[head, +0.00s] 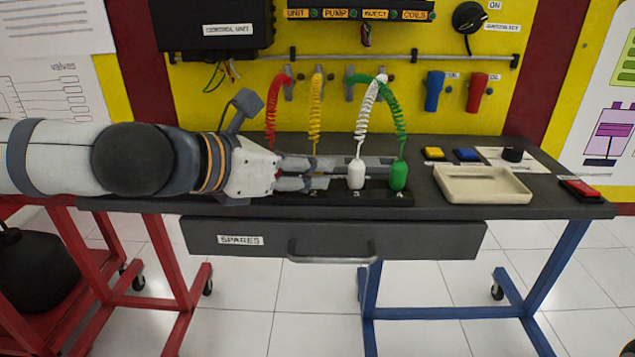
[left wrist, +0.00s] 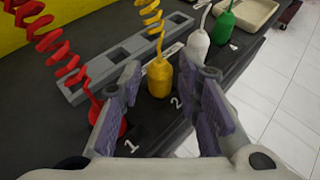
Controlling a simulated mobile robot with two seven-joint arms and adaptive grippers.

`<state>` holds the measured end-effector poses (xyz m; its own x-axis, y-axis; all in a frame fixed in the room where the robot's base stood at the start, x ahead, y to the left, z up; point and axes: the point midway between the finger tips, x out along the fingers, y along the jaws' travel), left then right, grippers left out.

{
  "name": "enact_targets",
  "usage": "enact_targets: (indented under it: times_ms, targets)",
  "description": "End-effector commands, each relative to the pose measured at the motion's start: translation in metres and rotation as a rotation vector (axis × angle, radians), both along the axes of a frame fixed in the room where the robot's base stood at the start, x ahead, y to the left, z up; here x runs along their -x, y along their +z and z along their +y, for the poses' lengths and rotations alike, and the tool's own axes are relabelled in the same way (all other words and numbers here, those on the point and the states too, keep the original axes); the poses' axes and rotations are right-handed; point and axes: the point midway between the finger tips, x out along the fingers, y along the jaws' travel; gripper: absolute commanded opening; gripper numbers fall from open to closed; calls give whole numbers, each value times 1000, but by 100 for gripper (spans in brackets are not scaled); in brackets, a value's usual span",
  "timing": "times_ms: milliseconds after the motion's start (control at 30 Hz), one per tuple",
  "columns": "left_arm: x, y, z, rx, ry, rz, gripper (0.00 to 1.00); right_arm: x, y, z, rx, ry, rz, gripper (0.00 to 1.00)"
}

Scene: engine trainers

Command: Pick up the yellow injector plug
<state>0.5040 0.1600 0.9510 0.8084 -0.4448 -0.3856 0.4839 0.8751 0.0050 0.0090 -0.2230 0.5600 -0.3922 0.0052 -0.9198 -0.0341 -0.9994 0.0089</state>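The yellow injector plug (left wrist: 160,76) stands upright near the number 2 mark, with a coiled yellow cord rising from its top. In the head view its body is hidden by my left gripper (head: 328,172), but its yellow cord (head: 315,108) shows. My left gripper is open and reaches in low from the left. In the left wrist view the plug appears between the two fingertips (left wrist: 168,88), a little beyond them; I see no contact. My right gripper is in no view.
A red plug (left wrist: 96,108) stands close by, partly behind the left finger. A white plug (head: 356,175) and a green plug (head: 398,176) stand to the right. A cream tray (head: 482,198) lies farther right on the dark bench, beside yellow and blue blocks.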

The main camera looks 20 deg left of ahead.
Motion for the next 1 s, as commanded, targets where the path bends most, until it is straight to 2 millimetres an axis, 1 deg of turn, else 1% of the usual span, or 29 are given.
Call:
enact_targets:
  times_ms: [67, 267, 300, 400, 667, 767, 867, 967, 1000]
  targets:
    - [-5, -3, -3, 0, 0, 0, 31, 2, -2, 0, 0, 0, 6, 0]
    - [-5, 0, -3, 1, 0, -3, 31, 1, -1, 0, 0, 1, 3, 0]
    - [-5, 0, -3, 1, 0, -3, 22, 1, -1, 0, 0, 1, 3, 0]
    - [-5, 0, -3, 1, 0, -3, 1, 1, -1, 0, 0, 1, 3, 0]
    - [-5, 0, -3, 0, 0, -2, 0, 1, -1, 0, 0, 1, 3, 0]
    - [-5, 4, -3, 0, 0, -5, 0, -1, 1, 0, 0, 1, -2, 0]
    - [-5, 19, -3, -1, 0, -10, 0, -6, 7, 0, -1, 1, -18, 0]
    - [-3, 44, -5, 0, -1, -16, 0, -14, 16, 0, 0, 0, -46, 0]
    - [0, 50, -14, -2, -6, -15, 0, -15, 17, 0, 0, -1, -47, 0]
